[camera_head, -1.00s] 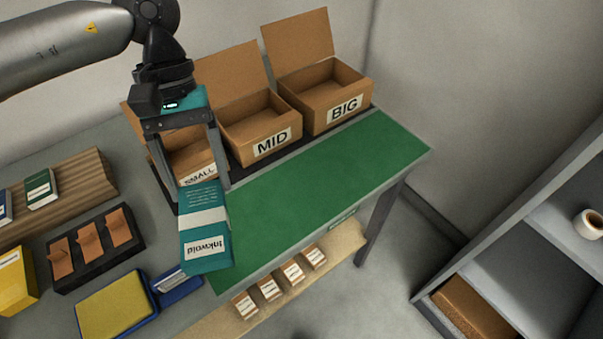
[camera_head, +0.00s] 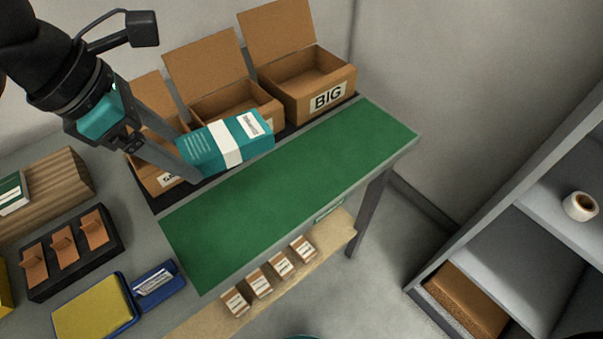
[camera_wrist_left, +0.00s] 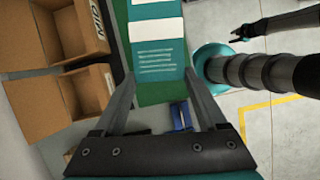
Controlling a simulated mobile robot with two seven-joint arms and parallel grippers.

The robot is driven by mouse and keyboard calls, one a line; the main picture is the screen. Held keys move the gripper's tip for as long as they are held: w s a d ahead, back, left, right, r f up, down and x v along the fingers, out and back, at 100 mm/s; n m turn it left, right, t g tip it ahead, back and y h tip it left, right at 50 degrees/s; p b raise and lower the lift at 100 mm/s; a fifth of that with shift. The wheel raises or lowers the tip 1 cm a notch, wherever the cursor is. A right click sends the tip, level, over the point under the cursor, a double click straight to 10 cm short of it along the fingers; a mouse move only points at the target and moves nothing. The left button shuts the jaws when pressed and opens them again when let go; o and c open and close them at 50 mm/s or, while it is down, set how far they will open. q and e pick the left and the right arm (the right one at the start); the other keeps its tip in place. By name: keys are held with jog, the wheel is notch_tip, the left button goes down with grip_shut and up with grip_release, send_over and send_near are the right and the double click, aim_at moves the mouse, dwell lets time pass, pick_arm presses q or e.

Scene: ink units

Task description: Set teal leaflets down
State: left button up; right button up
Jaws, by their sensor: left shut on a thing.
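My left gripper (camera_head: 188,155) is shut on the teal leaflets (camera_head: 205,150), a thick teal bundle with a white band and a white label. In the head view the bundle points right and covers the lower front of the MID box. It appears held above the green mat (camera_head: 290,200); the exact height is unclear. In the left wrist view the leaflets (camera_wrist_left: 155,52) extend away from between the fingers (camera_wrist_left: 160,76), with green mat beneath. A dark arm end, apparently my right gripper (camera_wrist_left: 237,34), shows small at upper right; its jaws are unclear.
Open cardboard boxes stand behind the mat: SMALL (camera_head: 158,182), MID (camera_head: 235,98) and BIG (camera_head: 325,88). At left are a black tray (camera_head: 75,275), a yellow pad (camera_head: 95,310) and a blue stamp-like item (camera_head: 157,283). Small labelled blocks (camera_head: 258,282) line the front ledge. The mat is clear.

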pick_arm(q)
jog(key=shift+w+a+r+n+t, duration=0.15)
jog(key=shift+a+n+t, duration=0.2)
jog(key=shift+n, duration=0.45)
pick_arm(e)
jog(key=shift+w+d+f, duration=0.1)
jog(key=shift+w+d, duration=0.05)
pick_arm(q)
jog(key=shift+y, duration=0.3)
notch_tip(320, 180, down, 15)
jog(key=b, duration=0.4)
jog(key=shift+f, duration=0.85)
notch_tip(320, 180, down, 3)
jog(key=shift+r+b, duration=0.15)
jog(key=shift+b, duration=0.4)
jog(key=shift+f, duration=0.35)
pick_arm(e)
jog(key=shift+t, duration=0.3)
jog(key=w+f, duration=0.1)
jog(key=d+f, duration=0.1)
jog(key=f, duration=0.1)
jog(key=w+f, duration=0.1)
jog(key=f, duration=0.1)
jog(key=shift+w+d, duration=0.3)
jog(key=shift+d, duration=0.05)
